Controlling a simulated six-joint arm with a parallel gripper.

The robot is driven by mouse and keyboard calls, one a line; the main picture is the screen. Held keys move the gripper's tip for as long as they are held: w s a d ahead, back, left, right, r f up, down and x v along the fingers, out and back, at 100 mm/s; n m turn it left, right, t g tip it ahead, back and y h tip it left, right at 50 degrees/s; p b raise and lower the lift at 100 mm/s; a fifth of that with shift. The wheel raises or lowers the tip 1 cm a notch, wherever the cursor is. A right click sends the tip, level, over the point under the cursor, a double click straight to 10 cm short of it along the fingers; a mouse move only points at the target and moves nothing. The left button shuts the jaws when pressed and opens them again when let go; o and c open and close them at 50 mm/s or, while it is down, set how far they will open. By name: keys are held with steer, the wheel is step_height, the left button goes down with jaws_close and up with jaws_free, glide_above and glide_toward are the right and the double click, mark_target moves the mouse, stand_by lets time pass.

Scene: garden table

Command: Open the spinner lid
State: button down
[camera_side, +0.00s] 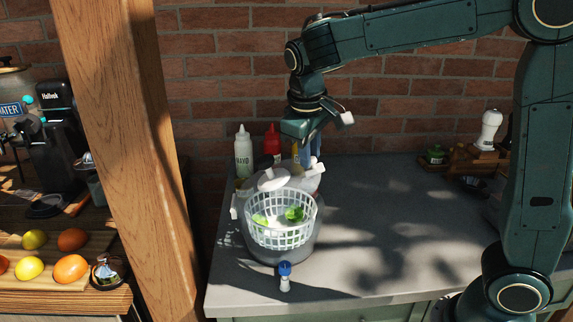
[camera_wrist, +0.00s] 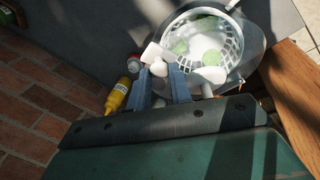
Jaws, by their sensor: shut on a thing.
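The salad spinner stands on the grey worktop. Its white slatted basket (camera_side: 281,237) sits in a translucent bowl (camera_side: 275,255) and shows green leaves (camera_side: 294,214) inside, open to view from above. The pale spinner lid (camera_side: 298,180) is raised at the back of the basket, tilted up off the rim, with a round white knob (camera_side: 272,179) facing the front. My gripper (camera_side: 308,160) is behind the lid, its fingertips partly hidden in the side view. In the wrist view my gripper (camera_wrist: 160,74) is shut on a white part of the lid, beside the basket (camera_wrist: 232,57).
A mayo bottle (camera_side: 243,155) and a red bottle (camera_side: 271,143) stand close behind the spinner. A yellow bottle (camera_wrist: 118,96) is near my fingers. A blue-capped shaker (camera_side: 285,277) stands in front. A wooden post (camera_side: 130,130) rises at left. The worktop right of the spinner is clear.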

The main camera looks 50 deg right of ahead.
steer(key=shift+w+r, duration=0.25)
steer(key=shift+r, duration=0.1)
steer(key=c, duration=1.3)
jaws_free()
steer(key=shift+c, duration=0.2)
steer(key=shift+o, duration=0.3)
steer(key=shift+s+a, duration=0.1)
steer(key=shift+r, duration=0.1)
steer(key=v, duration=0.7)
steer(key=shift+r, duration=0.15)
